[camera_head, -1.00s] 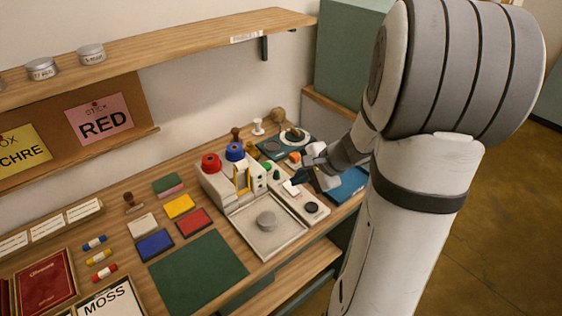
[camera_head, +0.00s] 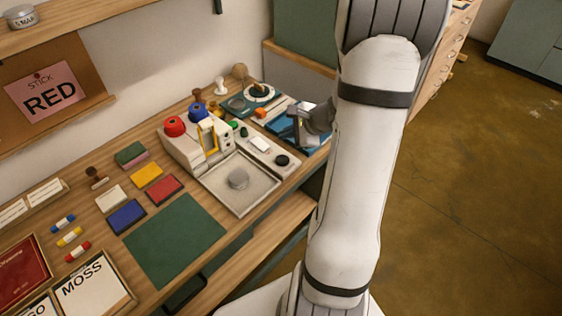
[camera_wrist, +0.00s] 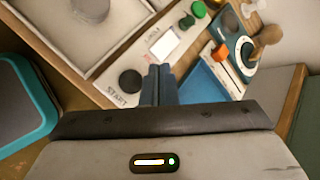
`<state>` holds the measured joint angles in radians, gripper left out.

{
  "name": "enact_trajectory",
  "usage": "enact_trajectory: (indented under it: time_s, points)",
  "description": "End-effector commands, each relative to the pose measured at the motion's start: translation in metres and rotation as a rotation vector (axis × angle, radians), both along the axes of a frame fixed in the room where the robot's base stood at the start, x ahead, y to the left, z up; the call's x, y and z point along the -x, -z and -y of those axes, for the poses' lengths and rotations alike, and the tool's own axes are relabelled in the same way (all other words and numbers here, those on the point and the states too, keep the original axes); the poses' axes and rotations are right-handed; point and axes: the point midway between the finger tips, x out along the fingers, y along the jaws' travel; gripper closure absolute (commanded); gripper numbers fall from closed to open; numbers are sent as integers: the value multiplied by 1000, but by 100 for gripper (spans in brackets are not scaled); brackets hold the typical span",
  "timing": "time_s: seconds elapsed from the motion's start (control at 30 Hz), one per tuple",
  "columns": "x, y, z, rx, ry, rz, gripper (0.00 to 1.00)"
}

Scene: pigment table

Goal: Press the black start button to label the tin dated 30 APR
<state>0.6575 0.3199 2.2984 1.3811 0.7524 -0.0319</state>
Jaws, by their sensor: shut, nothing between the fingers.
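The black start button (camera_head: 282,160) sits at the near end of a pale control strip. In the wrist view the round button (camera_wrist: 130,81) has the word START beside it. My gripper (camera_wrist: 159,70) is shut and empty, its fingertips just right of the button in that view, seemingly apart from it. In the head view my gripper (camera_head: 300,132) is beyond the button, partly hidden by my wrist. No date is readable.
A white label panel (camera_wrist: 162,45) and green knobs (camera_wrist: 186,23) lie farther along the strip. The machine with red (camera_head: 174,126) and blue (camera_head: 198,111) spools stands behind the tray. A blue tray (camera_wrist: 205,82) lies right of the strip. A green mat (camera_head: 175,240) is clear.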

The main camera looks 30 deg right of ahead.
Motion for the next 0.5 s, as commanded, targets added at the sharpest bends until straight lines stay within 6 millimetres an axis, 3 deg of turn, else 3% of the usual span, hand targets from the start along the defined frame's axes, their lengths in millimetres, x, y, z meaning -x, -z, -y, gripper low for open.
enact_trajectory:
  time_s: [0.3, 0.5]
  points:
    - [1, 51, 0, -1, 1, -2, 100]
    - [0, 72, 0, 1, 1, 0, 100]
